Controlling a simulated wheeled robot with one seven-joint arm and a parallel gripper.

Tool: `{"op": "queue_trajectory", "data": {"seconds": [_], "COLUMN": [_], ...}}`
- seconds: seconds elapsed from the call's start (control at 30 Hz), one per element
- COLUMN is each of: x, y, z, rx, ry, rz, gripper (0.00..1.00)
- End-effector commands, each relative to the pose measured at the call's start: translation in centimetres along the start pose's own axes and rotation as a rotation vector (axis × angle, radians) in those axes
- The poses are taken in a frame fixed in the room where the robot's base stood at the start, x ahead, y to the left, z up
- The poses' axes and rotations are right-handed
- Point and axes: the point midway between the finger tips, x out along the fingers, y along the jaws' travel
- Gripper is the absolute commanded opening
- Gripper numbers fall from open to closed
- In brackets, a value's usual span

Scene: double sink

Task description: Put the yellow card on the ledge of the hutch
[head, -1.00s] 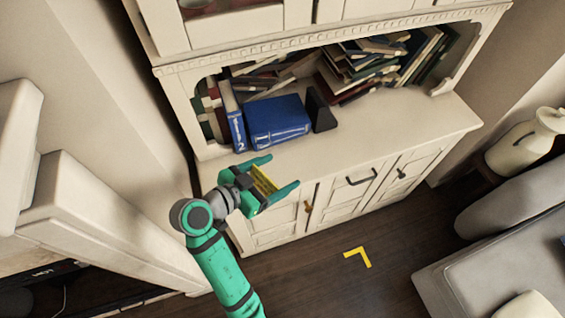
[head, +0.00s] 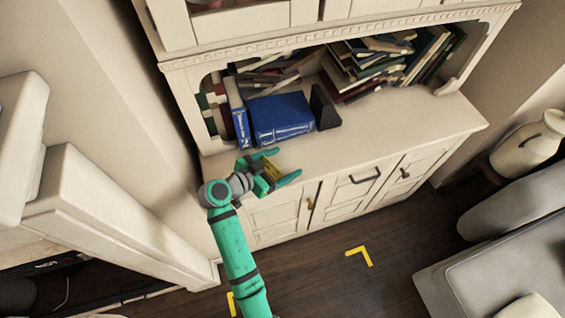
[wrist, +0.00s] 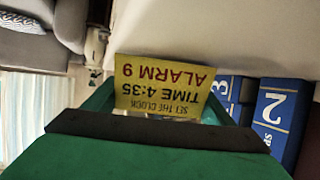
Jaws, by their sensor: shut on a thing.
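The yellow card (wrist: 162,87) is held in my gripper and shows upside down in the wrist view, with the words "SET THE CLOCK", "TIME 4:35" and "ALARM 9". In the head view the card (head: 271,170) is a small yellow piece between the green fingers. My gripper (head: 280,167) is shut on the card, at the front left edge of the ledge of the hutch (head: 375,123). Whether the card touches the ledge I cannot tell. The ledge is a cream surface below the book alcove.
Blue books (head: 281,117) and a dark bookend (head: 324,108) stand at the back left of the ledge. Several piled books (head: 365,65) fill the alcove behind. The ledge's front and right part is bare. A grey sofa (head: 500,262) is at the lower right.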

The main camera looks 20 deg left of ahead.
Motion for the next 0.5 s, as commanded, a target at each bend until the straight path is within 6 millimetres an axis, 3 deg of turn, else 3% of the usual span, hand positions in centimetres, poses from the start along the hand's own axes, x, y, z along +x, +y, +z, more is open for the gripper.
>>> {"op": "queue_trajectory", "data": {"seconds": [0.37, 0.4, 0.47, 0.5], "x": [0.18, 0.16, 0.15, 0.15], "y": [0.05, 0.03, 0.03, 0.03], "z": [0.39, 0.38, 0.37, 0.36], "rx": [0.001, 0.001, 0.001, 0.001], "ry": [0.000, 0.001, 0.000, 0.000], "rz": [0.001, 0.000, 0.000, 0.000], "gripper": [0.57, 0.84, 0.96, 0.96]}}
